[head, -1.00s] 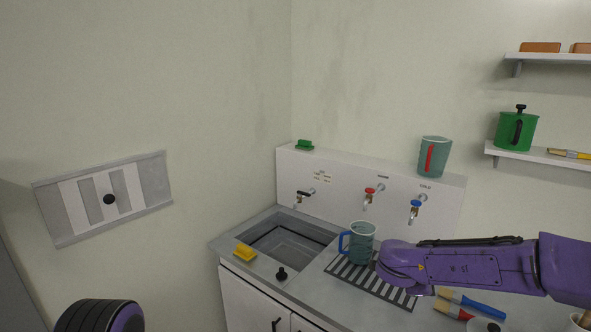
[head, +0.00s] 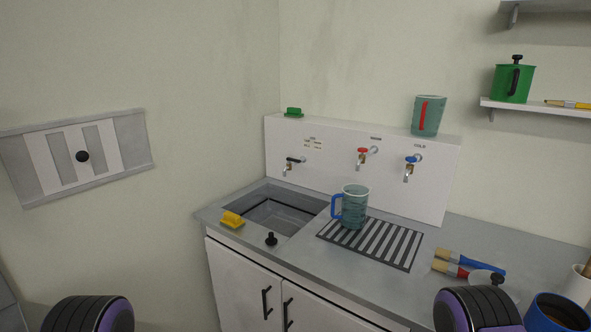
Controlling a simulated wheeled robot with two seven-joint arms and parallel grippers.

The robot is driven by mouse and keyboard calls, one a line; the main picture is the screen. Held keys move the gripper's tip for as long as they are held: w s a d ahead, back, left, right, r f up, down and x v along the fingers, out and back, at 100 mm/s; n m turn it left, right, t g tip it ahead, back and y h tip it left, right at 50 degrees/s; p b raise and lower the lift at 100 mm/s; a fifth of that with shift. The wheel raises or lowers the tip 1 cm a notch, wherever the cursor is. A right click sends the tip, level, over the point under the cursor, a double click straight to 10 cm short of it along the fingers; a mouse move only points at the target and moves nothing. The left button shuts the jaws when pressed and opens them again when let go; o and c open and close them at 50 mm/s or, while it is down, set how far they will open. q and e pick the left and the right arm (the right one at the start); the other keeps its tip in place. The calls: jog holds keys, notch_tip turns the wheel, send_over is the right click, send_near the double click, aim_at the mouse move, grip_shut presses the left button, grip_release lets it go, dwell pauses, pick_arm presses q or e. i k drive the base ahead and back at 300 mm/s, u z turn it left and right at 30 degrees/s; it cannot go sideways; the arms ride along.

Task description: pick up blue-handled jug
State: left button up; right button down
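The blue-handled jug (head: 355,207) is a translucent teal jug standing upright on the striped drain mat (head: 398,246), beside the sink. Its blue handle (head: 336,208) points left, toward the sink. Part of my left arm shows at the bottom left and part of my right arm at the bottom right, both apart from the jug. Neither gripper's fingers show in the view.
The sink (head: 281,214) has a yellow block (head: 232,219) on its front rim and a black knob (head: 271,239) nearby. Taps line the backsplash behind. A red-handled jug (head: 428,116) stands on the ledge. Brushes (head: 470,261) and a blue pot (head: 556,312) lie to the right.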

aim_at(355, 201)
jog(key=z, duration=0.65)
jog(key=k, duration=0.6)
jog(key=u, duration=0.5)
jog(key=i, duration=1.05)
jog(key=u, duration=0.05)
